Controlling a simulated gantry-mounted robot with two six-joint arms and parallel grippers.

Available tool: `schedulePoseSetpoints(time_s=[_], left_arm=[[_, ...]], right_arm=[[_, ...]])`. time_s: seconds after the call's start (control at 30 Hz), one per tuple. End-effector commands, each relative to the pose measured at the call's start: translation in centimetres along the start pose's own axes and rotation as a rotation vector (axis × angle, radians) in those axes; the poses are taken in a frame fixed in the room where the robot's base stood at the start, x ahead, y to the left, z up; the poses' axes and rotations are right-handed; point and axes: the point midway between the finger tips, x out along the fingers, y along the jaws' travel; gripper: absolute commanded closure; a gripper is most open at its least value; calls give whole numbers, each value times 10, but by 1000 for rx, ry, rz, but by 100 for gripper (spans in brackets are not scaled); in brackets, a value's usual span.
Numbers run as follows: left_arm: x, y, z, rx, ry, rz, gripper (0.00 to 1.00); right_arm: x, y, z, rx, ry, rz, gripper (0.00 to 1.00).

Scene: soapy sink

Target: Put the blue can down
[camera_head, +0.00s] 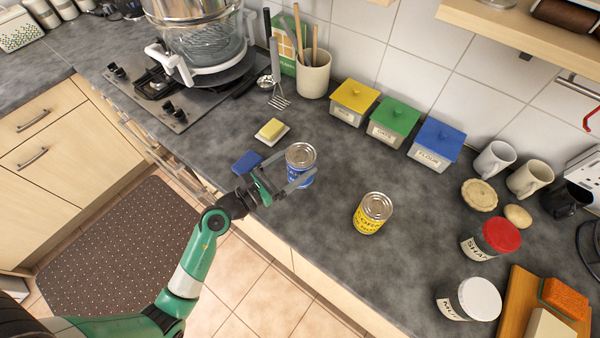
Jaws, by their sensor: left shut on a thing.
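The blue can (301,158) has a silver lid and a blue label. It is upright at the front middle of the grey counter (335,255). My left gripper (297,168) is shut on it, with a grey finger on each side. The fingers hide part of the label. I cannot tell whether the can's base touches the counter or is slightly above it. My right gripper is not in view.
A yellow can (371,214) stands to the right. A blue block (247,162) and a butter dish (272,132) are to the left. Yellow-, green- and blue-lidded boxes (393,122) line the back. Jars (470,298) and mugs (493,160) stand at the right. Counter between the cans is clear.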

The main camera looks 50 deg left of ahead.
Motion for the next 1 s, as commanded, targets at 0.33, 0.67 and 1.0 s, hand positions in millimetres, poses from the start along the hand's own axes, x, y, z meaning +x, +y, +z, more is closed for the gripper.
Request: schedulePoseSetpoints(time_s=[0.33,0.67,1.0], left_arm=[[16,2,-19,1,-5,-1,100],[16,2,-46,1,-5,1,100],[15,2,-50,0,-2,0,0]], right_arm=[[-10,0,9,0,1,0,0],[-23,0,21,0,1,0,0],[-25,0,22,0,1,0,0]])
